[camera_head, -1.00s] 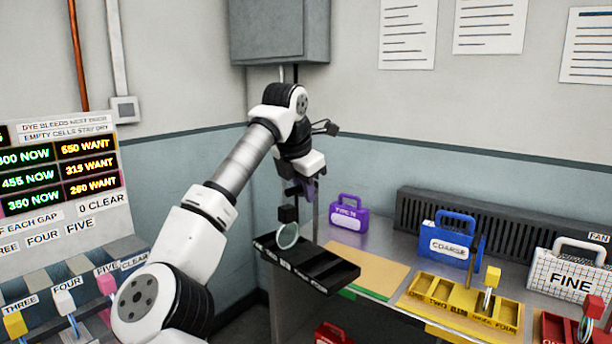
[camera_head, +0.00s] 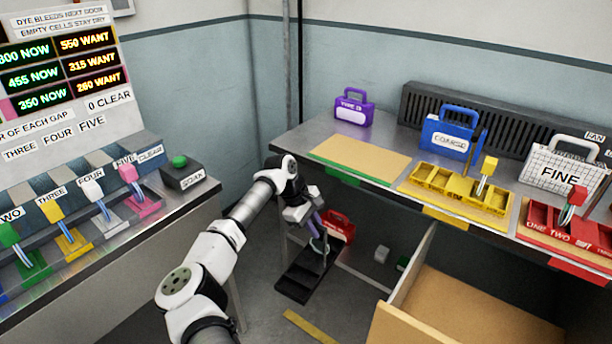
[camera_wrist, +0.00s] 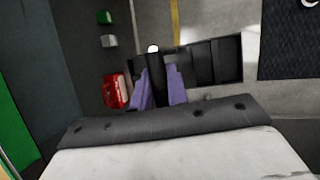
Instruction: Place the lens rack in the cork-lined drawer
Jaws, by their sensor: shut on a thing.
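The lens rack (camera_head: 296,284) is a long black tray with several compartments, seen in the head view hanging low in front of the bench. In the wrist view the rack (camera_wrist: 205,64) extends to the right from my fingers. My gripper (camera_head: 316,228) has purple fingers, which also show in the wrist view (camera_wrist: 160,88). They are shut on a black upright handle of the rack. The cork-lined drawer (camera_head: 455,312) stands open at the lower right of the head view, with a bare tan floor. The rack is left of it, apart from it.
The bench above carries a tan mat (camera_head: 358,158), a yellow rack (camera_head: 460,190), a red rack (camera_head: 565,235) and several cases. A red case (camera_head: 338,226) is under the bench behind my gripper. A yellow strip (camera_head: 308,326) lies on the floor left of the drawer.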

